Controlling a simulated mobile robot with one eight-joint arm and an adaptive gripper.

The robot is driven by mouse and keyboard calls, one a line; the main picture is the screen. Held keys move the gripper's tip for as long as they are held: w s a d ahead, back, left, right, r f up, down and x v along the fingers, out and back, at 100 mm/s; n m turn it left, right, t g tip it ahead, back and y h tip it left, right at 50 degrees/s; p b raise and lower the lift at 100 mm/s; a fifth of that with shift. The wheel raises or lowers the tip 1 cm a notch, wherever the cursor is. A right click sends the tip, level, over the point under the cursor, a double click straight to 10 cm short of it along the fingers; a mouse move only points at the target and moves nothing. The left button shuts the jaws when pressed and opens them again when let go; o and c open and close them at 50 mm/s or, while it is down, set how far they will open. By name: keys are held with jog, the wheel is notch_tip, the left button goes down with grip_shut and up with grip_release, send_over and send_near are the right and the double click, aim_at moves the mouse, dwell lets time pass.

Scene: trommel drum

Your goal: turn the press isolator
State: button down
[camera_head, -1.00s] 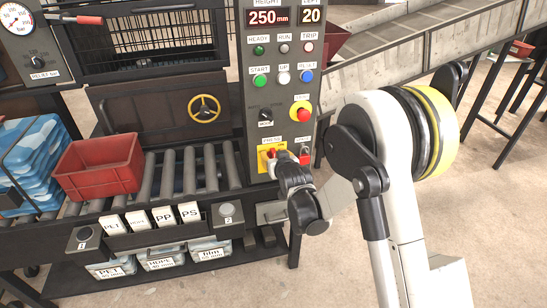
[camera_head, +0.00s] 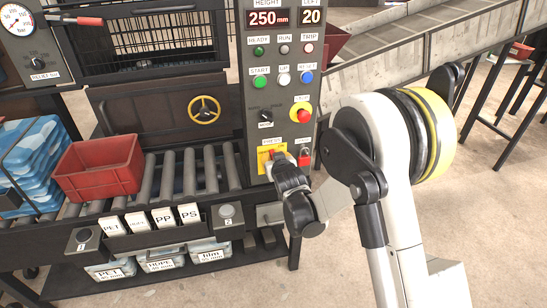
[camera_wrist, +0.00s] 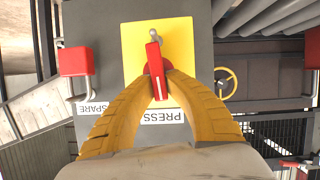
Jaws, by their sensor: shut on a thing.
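The press isolator is a red handle (camera_wrist: 154,56) on a yellow plate (camera_wrist: 184,38), fixed to the grey control panel. In the wrist view the handle stands near vertical, slightly tilted, above the PRESS label (camera_wrist: 166,117). My gripper (camera_wrist: 159,80) has its yellow fingers on either side of the handle's lower part in that view, shut on it. In the head view the yellow plate (camera_head: 263,165) shows low on the panel, with my gripper (camera_head: 279,160) against it, hiding much of the handle.
A red spare lock or switch (camera_wrist: 73,61) sits close beside the isolator. The red emergency button (camera_head: 303,115) and black mode knob (camera_head: 266,115) are above. A red bin (camera_head: 100,168) stands on the rollers at left. A yellow handwheel (camera_head: 204,110) is behind.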

jog(key=n+h, duration=0.1)
jog(key=n+b, duration=0.1)
jog(key=n, duration=0.1)
jog(key=shift+s+a+f+t+h+b, duration=0.1)
jog(key=shift+a+f+t+h+b, duration=0.1)
jog(key=shift+a+t+h+b, duration=0.15)
jog(key=n+t+h, duration=0.1)
jog(key=n, duration=0.2)
jog(key=f+n+t+h, duration=0.1)
jog(key=n, duration=0.2)
jog(key=a+n+t+h, duration=0.1)
jog(key=n+t, duration=0.1)
jog(key=n, duration=0.1)
jog(key=shift+s+f+b, duration=0.1)
jog(key=shift+f+b, duration=0.1)
jog(key=shift+b, duration=0.2)
jog(key=shift+n, duration=0.4)
jog(key=c, duration=1.4)
grip_release()
jog(key=shift+d, duration=0.1)
jog(key=shift+r, duration=0.1)
